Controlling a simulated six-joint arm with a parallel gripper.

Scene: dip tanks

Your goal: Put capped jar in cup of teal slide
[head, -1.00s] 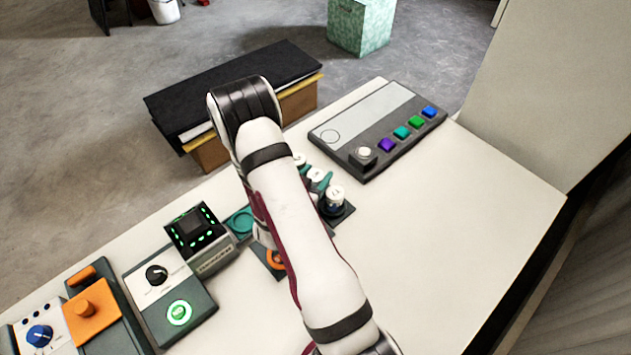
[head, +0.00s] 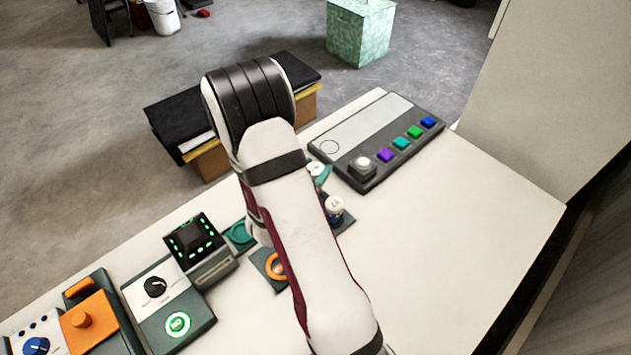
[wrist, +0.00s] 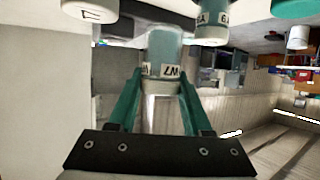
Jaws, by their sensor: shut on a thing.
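In the wrist view my gripper (wrist: 160,92) has its two teal fingers on either side of a jar (wrist: 165,48) with a pale see-through body and a white lettered band. I cannot clearly make out its cap. In the head view my arm hides most of the gripper and the held jar. A teal ring-shaped cup (head: 239,233), which looks like the teal slide's cup, shows left of my arm beside the black display box. It is partly covered by the arm, and I see nothing in its visible part.
An orange ring (head: 275,263) on a dark plate lies close to my arm. A white-topped jar (head: 334,206) stands right of the arm. A black display box (head: 200,248) is left of the teal cup. A button panel (head: 378,140) lies behind. The table's right side is clear.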

